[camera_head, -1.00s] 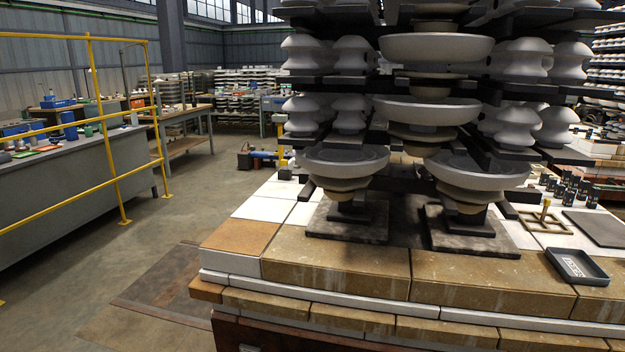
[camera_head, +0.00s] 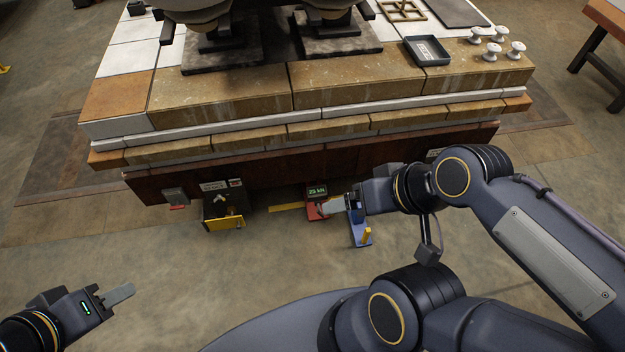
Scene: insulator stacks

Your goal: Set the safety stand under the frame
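The frame (camera_head: 300,169) is the dark red-brown beam along the bottom of the brick-topped car. A dark box with a yellow foot (camera_head: 223,203) sits on the floor at its front edge; I cannot tell for sure whether it is the safety stand. A red unit with a "25 kN" display (camera_head: 316,194) and a blue piece with a yellow knob (camera_head: 358,226) are to its right. My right gripper (camera_head: 330,207) is at the red unit and blue piece; its grip is unclear. My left gripper (camera_head: 122,294) is low at left, apart from everything, its fingers seen edge-on.
The car deck carries brick slabs (camera_head: 220,92), insulator stacks, a small dark tray (camera_head: 427,50) and several white knobs (camera_head: 490,51). A yellow strip (camera_head: 286,207) lies by the red unit. Floor between my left gripper and the car is clear.

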